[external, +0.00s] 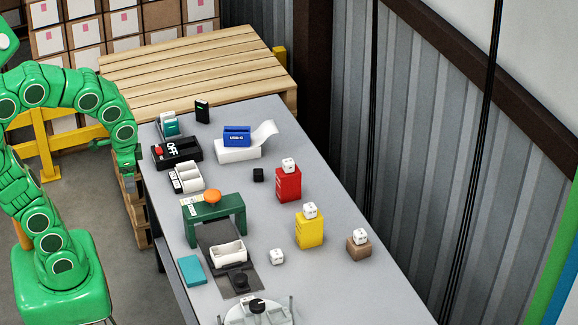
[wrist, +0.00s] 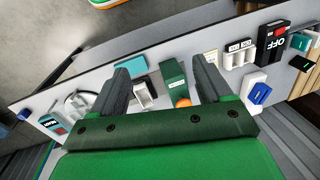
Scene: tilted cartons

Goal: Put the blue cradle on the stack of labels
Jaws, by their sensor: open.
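A blue piece with a white label, which looks like the blue cradle (external: 237,134), sits on or against a low white block with a curled sheet (external: 238,153). I cannot tell whether that block is the stack of labels. The blue piece also shows in the wrist view (wrist: 260,92), right of the fingers, beside the white block (wrist: 249,82). Another small blue thing (wrist: 24,115) lies at the far left of the wrist view; its shape is unclear. My gripper (wrist: 163,82) is open, with nothing visibly held between its fingers. In the external view the arm's end hangs by the table's left edge.
On the grey table (external: 325,225) are a black OFF box (external: 178,153), a green bridge (external: 214,222) with an orange knob, a white open tray (external: 228,252), a teal box (external: 191,271), and red (external: 288,185) and yellow (external: 309,231) blocks topped with dice.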

